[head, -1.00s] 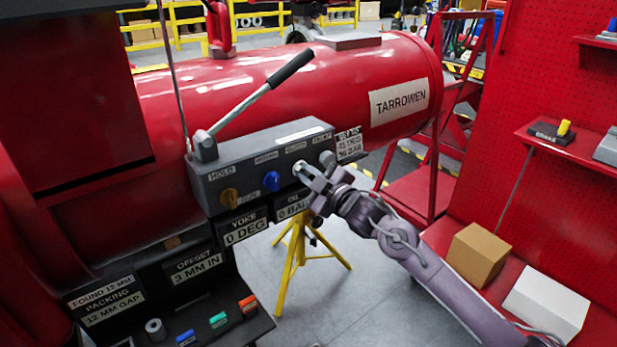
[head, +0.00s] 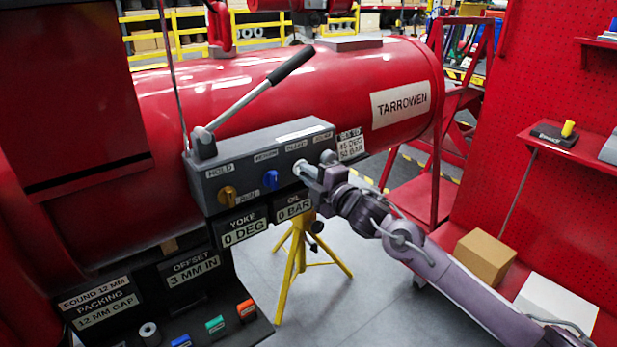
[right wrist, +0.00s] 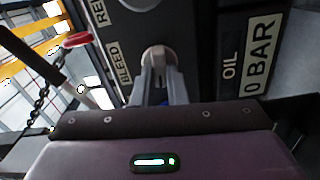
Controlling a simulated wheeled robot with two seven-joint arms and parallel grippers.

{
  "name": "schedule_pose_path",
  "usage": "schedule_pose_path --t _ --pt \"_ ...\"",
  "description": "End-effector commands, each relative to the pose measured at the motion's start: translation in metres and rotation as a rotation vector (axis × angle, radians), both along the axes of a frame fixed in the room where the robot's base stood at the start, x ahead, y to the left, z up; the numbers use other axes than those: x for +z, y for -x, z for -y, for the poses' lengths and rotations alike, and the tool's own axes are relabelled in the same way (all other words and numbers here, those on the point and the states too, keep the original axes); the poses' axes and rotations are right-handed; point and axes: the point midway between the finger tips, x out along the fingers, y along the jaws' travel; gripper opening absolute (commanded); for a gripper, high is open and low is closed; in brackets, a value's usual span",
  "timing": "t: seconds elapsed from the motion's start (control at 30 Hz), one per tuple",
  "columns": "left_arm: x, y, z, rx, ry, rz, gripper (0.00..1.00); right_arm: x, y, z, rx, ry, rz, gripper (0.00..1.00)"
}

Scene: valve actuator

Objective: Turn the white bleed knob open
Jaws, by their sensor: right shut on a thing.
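The white bleed knob (head: 299,167) is on the front of the grey control box (head: 240,205), right of the blue knob (head: 270,180). My right gripper (head: 307,173) reaches it from the lower right. In the right wrist view the two fingers (right wrist: 159,75) are shut on the white knob (right wrist: 154,52), beside the BLEED label (right wrist: 124,62). The fingers hide most of the knob, so I cannot tell its angle. The oil display (head: 293,207) reads 0 BAR, and the yoke display (head: 243,231) reads 0 DEG. My left gripper is not in view.
A yellow-orange knob (head: 227,195) is at the left of the box. A long lever (head: 250,97) with a black grip rises from its left end. A yellow stand (head: 293,255) is below. A cardboard box (head: 484,257) and a white box (head: 556,303) lie on the right.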

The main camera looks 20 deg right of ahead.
Motion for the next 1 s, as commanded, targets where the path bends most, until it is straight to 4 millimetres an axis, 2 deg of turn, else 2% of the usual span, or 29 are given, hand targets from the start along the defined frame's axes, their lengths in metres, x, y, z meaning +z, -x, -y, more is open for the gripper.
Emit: schedule_pose_path --t 0.47,0.5,0.67,1.0 --pt "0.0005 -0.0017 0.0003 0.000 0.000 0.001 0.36 -0.0015 0.0003 -0.0009 0.002 0.016 0.003 0.00" --pt "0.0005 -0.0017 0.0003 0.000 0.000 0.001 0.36 -0.0016 0.0003 -0.0009 0.002 0.016 0.003 0.14" --pt "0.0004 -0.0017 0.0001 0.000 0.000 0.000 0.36 -0.0012 0.0003 -0.0007 0.001 0.016 0.003 0.35" --pt "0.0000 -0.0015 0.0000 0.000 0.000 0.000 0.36 -0.0015 0.0039 0.0017 0.000 0.015 0.003 0.35"
